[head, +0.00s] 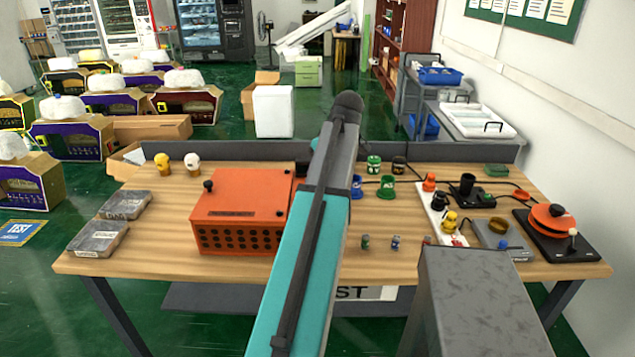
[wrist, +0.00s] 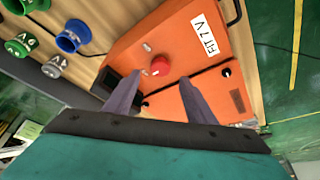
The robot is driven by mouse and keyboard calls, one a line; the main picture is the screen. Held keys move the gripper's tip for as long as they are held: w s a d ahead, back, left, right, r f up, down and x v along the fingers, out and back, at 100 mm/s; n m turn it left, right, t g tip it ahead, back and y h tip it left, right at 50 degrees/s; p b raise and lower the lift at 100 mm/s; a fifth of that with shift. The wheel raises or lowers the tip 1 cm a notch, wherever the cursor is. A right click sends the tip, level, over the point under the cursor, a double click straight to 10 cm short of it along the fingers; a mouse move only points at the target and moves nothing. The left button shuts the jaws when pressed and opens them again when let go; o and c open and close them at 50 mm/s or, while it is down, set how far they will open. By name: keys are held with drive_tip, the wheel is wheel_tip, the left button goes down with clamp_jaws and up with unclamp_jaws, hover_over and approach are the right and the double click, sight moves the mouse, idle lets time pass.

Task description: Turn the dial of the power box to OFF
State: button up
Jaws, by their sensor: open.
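The power box appears to be the orange box (head: 240,205) on the table, left of my arm in the head view. The wrist view shows an orange box surface (wrist: 190,42) up close, with a round red dial (wrist: 160,66) and a white label above and right of it. My gripper (wrist: 162,82) is open, its two dark fingers pointing at this surface. The dial shows between and just beyond the fingertips, with nothing held. I cannot tell whether the fingers touch the box. The dial's setting is not readable. My arm hides the gripper in the head view.
Blue and green spools (wrist: 68,40) stand beside the box in the wrist view. A white power strip (head: 441,214) and an orange-topped device (head: 552,221) are on the table's right. Two grey cases (head: 124,204) lie at the left.

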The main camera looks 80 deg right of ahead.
drive_tip(key=b+v, duration=0.1)
drive_tip(key=v, duration=0.6)
drive_tip(key=shift+r, duration=0.2)
drive_tip(key=shift+s+a, duration=0.1)
drive_tip(key=shift+s, duration=0.05)
